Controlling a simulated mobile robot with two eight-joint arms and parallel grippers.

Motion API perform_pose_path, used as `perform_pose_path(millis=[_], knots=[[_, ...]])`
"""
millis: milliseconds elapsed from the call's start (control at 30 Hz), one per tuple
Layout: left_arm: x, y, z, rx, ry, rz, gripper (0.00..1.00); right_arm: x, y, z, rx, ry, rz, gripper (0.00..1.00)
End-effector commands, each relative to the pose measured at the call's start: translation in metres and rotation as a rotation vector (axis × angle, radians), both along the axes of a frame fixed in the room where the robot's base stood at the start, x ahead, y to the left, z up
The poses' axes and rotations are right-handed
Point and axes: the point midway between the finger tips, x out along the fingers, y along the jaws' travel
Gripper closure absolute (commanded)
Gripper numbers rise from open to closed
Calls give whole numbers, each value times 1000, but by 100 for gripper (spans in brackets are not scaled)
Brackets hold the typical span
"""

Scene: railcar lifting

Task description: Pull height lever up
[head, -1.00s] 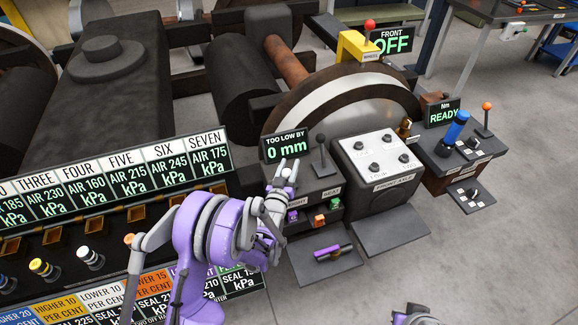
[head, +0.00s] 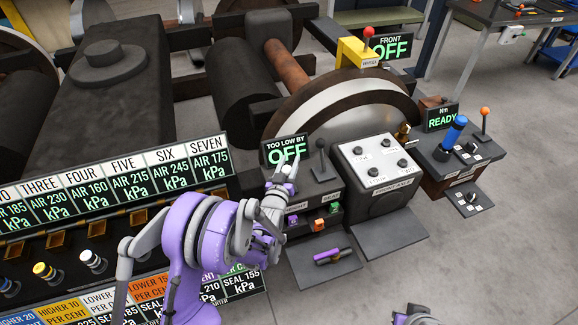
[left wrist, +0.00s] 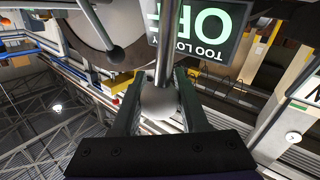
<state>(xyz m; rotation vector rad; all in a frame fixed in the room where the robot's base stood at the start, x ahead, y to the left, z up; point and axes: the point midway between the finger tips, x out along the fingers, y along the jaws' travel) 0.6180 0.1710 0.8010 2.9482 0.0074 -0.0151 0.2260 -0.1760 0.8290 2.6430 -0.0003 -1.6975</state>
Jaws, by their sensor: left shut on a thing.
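The height lever shows in the left wrist view as a metal rod with a pale round knob (left wrist: 160,101). My left gripper (left wrist: 158,92) is shut on that knob, one finger on each side. In the head view my left gripper (head: 283,176) is at the console just below the "TOO LOW BY" display (head: 287,150), which reads OFF. There my fingers largely hide the lever. A partly covered label ending in "IGHT" (head: 298,207) sits below. A grey part at the bottom edge may be my right gripper (head: 415,316); its fingers are not clear.
The dark seat lever (head: 320,150) stands close to the right of my left gripper. A box with several knobs (head: 378,160) is beyond it. A shelf with a purple-handled tool (head: 332,256) juts out below.

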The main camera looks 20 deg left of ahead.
Motion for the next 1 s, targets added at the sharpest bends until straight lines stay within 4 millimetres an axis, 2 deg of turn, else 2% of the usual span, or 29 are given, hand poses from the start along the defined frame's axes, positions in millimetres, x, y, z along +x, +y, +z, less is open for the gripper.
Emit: perform_pose_path(millis=[167,200,333,367,633,733,867,1000], knots=[[1,1,4,0,-15,2,100,0,0,-1,0,0,0,100],[1,1,4,0,-15,2,53,0,0,-1,0,0,0,100],[1,1,3,0,-13,2,30,0,0,-1,0,0,0,100],[1,1,3,0,-13,2,27,0,0,-1,0,0,0,100],[0,0,2,0,-11,1,27,0,0,-1,0,0,0,100],[-5,0,2,0,-10,1,27,0,0,-2,0,1,0,100],[-25,0,1,0,-10,1,27,0,0,-4,0,1,0,100],[-55,0,1,-1,-10,1,27,-1,0,-8,0,2,0,100]])
